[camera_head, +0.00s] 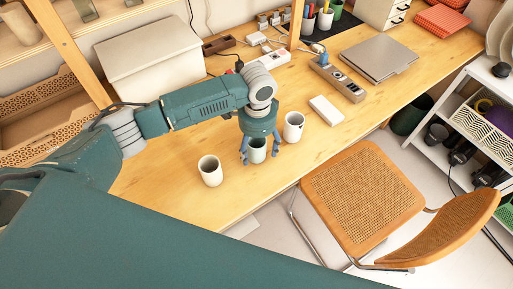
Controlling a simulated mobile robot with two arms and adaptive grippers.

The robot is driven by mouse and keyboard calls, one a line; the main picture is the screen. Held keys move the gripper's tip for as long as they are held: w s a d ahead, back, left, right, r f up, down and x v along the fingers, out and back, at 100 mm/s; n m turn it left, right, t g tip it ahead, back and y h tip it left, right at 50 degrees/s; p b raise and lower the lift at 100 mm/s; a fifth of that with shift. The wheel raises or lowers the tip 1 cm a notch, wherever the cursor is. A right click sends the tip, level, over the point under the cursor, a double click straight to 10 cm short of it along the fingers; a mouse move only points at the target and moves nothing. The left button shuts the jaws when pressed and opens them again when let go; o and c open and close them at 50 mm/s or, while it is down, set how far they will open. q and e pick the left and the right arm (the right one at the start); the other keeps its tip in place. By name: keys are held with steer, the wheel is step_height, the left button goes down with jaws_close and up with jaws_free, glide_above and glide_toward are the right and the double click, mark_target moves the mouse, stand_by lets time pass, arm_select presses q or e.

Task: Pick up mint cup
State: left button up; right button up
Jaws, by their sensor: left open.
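The mint cup (257,155) stands upright on the wooden desk (180,200). My left gripper (258,159) points down over it, with its blue-grey fingers apart on either side of the cup. The gripper is open, and whether the fingers touch the cup cannot be told. The palm hides part of the cup's top. A white cup (210,171) stands to the left of the gripper, and another white cup with a dark mark (293,127) stands close to its right. My right gripper does not show.
A white box (326,110), a grey power strip (337,79) and a closed laptop (378,58) lie farther right on the desk. A large pale box (150,60) stands behind my arm. A wicker chair (362,195) is at the desk's front edge. Bare desk lies in front of the cups.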

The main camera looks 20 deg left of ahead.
arm_select(q)
steer(key=c, duration=1.4)
